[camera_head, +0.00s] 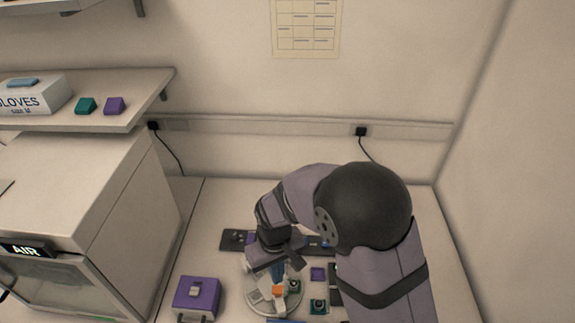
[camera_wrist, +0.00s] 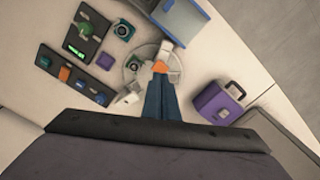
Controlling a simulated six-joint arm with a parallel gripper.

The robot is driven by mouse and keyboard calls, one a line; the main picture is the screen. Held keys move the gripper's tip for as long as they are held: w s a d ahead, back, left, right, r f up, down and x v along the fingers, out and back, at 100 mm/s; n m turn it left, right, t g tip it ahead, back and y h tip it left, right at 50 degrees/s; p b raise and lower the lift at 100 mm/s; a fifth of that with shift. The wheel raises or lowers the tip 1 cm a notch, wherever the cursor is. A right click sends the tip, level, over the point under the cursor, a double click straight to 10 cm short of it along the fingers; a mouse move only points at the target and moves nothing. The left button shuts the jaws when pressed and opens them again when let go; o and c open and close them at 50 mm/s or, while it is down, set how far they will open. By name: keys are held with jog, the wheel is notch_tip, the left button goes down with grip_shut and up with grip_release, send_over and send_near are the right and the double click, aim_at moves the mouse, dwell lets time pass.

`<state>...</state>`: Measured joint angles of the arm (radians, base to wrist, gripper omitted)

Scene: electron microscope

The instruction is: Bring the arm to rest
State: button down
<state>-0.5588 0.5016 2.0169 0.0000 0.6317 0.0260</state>
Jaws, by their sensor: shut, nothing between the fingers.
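My gripper (camera_wrist: 161,78) shows in the wrist view as two long blue fingers lying together, shut. In the head view my gripper (camera_head: 277,284) points down over a round pale tray (camera_head: 254,298) on the bench. An orange patch shows right at the fingertips in both views; I cannot tell whether it is part of the fingers or a thing beneath. The round tray (camera_wrist: 131,76) holds small pale pieces. My arm is bent over the bench and hides part of it in the head view.
A purple case (camera_head: 196,297) stands left of the round tray. Close by are a purple block (camera_head: 317,274), a teal piece (camera_head: 318,307) and a dark rack (camera_wrist: 75,76) with small parts. A big box-like machine (camera_head: 80,215) and a shelf (camera_head: 150,86) are at left. Bare bench shows at right.

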jog(key=s+d+g+h, duration=0.1)
jog(key=s+d+g, duration=0.1)
jog(key=s+d, duration=0.8)
jog(key=d+r+m+t+y, duration=0.1)
jog(key=d+r+m+t, duration=0.1)
jog(key=d+r+m, duration=0.4)
jog(key=d+r, duration=0.1)
jog(key=d, duration=0.3)
jog(key=shift+r, duration=0.3)
jog(key=c, duration=2.5)
grip_release()
